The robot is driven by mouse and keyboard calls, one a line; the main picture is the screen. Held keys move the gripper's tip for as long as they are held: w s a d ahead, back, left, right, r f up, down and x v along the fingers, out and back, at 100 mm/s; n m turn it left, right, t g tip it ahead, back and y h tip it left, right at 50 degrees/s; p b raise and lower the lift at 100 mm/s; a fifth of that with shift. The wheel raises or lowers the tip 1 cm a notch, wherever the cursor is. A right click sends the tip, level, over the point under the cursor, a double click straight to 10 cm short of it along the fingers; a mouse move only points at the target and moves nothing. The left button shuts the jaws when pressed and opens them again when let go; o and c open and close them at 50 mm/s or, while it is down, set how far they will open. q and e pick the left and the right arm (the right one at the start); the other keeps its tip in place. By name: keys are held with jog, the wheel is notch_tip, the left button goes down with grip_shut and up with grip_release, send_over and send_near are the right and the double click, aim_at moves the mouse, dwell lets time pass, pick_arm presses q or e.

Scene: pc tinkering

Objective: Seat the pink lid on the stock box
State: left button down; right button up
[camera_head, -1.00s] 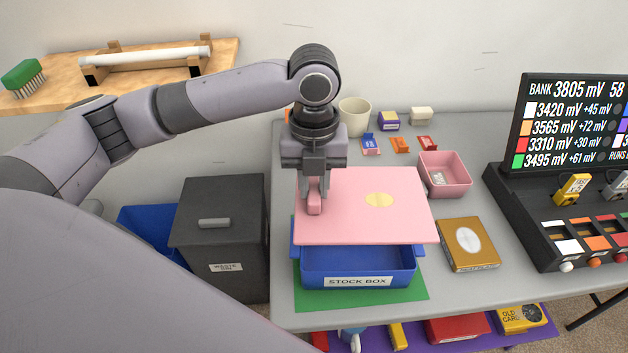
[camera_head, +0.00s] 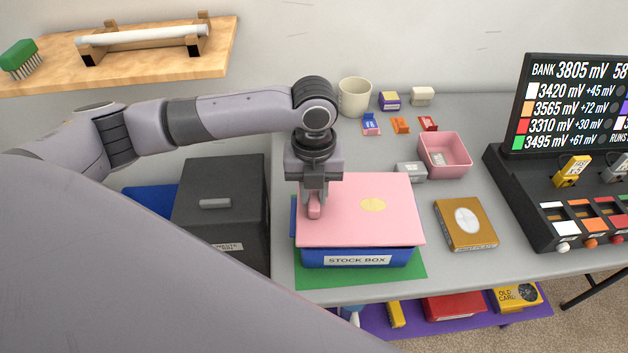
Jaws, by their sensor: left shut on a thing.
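My left gripper (camera_head: 314,206) is shut on the lid's pink handle near the lid's left side. The stock box stands on a green mat (camera_head: 310,279). My right gripper is not in view.
A dark lidded waste bin (camera_head: 235,190) stands left of the table. A brown box (camera_head: 465,224), a pink tray (camera_head: 445,155), a small grey item (camera_head: 411,172) and a cream cup (camera_head: 355,97) are on the table. A black bank unit with a display (camera_head: 575,105) is at right.

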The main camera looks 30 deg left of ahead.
pick_arm(q)
jog(key=shift+f+b, duration=0.3)
jog(key=shift+f, duration=1)
dwell(0.7)
jog(key=c, duration=1.3)
grip_release()
jog(key=o, duration=0.6)
jog(key=shift+c, duration=0.2)
notch_tip(320, 180, up, 3)
jog(key=p, duration=0.2)
jog(key=shift+r+p, duration=0.1)
jog(key=shift+p, duration=0.25)
jog(key=shift+r, duration=2.45)
